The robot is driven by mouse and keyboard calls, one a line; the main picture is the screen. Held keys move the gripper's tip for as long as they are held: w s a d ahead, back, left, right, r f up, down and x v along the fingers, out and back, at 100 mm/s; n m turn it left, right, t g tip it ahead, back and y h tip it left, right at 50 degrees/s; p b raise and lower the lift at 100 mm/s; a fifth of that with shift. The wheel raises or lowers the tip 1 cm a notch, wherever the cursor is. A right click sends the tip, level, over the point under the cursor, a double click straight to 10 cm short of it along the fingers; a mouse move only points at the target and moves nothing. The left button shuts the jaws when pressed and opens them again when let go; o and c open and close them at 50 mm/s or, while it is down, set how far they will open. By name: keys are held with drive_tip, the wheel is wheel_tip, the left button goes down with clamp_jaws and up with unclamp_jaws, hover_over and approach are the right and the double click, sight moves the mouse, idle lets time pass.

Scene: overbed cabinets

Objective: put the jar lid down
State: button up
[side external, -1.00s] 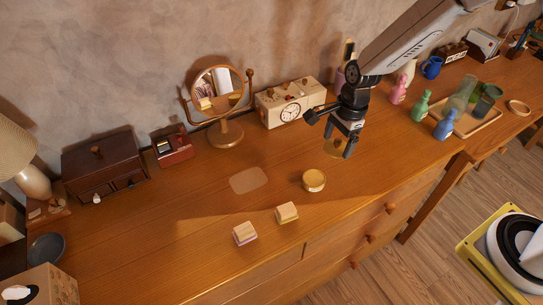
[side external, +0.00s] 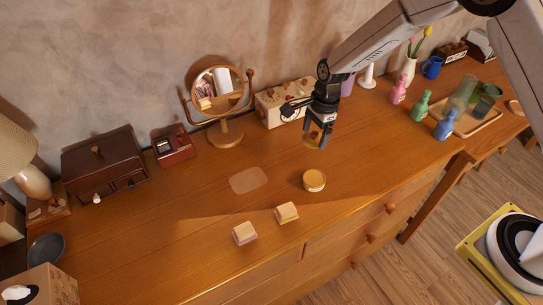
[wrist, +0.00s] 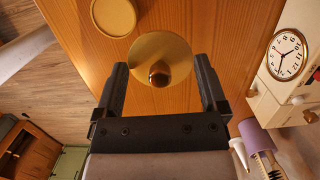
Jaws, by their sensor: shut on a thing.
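The jar lid (wrist: 147,48) is a gold disc with a round brown knob, between my fingers in the wrist view. In the side view the lid (side external: 314,141) hangs under my gripper (side external: 319,138). My gripper (wrist: 162,88) is shut on the lid; the exact contact is hard to make out. It appears above the dresser top, in front of the cream clock box; the height is hard to judge. A round yellow jar (side external: 314,181) stands on the dresser nearer the front, and its round top (wrist: 113,14) shows at the wrist view's upper edge.
A pale rounded patch (side external: 248,180) lies on the dresser (side external: 190,240), left of the jar. Two small blocks (side external: 287,212) (side external: 244,233) sit near the front. The clock box (side external: 275,109) and mirror (side external: 226,132) stand behind. Colored bottles (side external: 421,104) stand right.

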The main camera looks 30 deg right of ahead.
hover_over(293, 152)
drive_tip(key=f, duration=0.6)
drive_tip(key=shift+s+d, duration=0.25)
drive_tip(key=shift+d, duration=0.1)
drive_tip(key=shift+f, duration=0.15)
drive_tip(key=shift+w+f, duration=0.25)
drive_tip(key=shift+f, duration=1.5)
drive_tip(key=shift+f, duration=0.1)
drive_tip(key=o, duration=0.9)
